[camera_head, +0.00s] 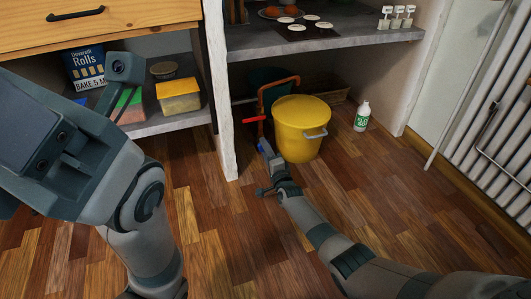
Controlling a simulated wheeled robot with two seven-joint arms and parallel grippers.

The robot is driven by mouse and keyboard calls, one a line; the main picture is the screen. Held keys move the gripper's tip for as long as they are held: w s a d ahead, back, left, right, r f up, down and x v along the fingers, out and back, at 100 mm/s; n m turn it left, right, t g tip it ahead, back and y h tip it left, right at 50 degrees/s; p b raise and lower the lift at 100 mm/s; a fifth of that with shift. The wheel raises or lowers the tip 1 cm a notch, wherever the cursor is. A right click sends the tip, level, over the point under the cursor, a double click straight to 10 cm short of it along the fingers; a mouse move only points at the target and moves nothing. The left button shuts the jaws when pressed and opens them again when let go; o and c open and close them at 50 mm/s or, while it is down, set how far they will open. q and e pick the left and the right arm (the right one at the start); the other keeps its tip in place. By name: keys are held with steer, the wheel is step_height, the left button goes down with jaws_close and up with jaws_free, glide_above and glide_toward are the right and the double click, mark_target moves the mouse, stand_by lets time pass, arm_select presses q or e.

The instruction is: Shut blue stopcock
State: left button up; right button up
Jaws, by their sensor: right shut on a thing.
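Copper pipework (262,101) rises beside a yellow bucket (300,128) under the grey counter. A red tap handle (254,119) sits on it. A small blue part, the blue stopcock (260,146), shows low on the pipework, just below the red handle. My right gripper (266,151) reaches in from the bottom right and is at the blue stopcock, left of the bucket's base. It is shut on the stopcock, whose handle is mostly hidden by the fingers, so its angle cannot be told. My left arm fills the left side; its gripper is not in view.
The yellow bucket stands close to the right of my right gripper. A white post (221,100) stands to its left. The wooden floor (385,190) is clear in front.

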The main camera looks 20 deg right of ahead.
steer(key=shift+d+m+b, duration=0.1)
steer(key=shift+m+b, duration=0.6)
steer(key=shift+m, duration=1.1)
steer(key=o, duration=1)
steer(key=shift+s, duration=0.1)
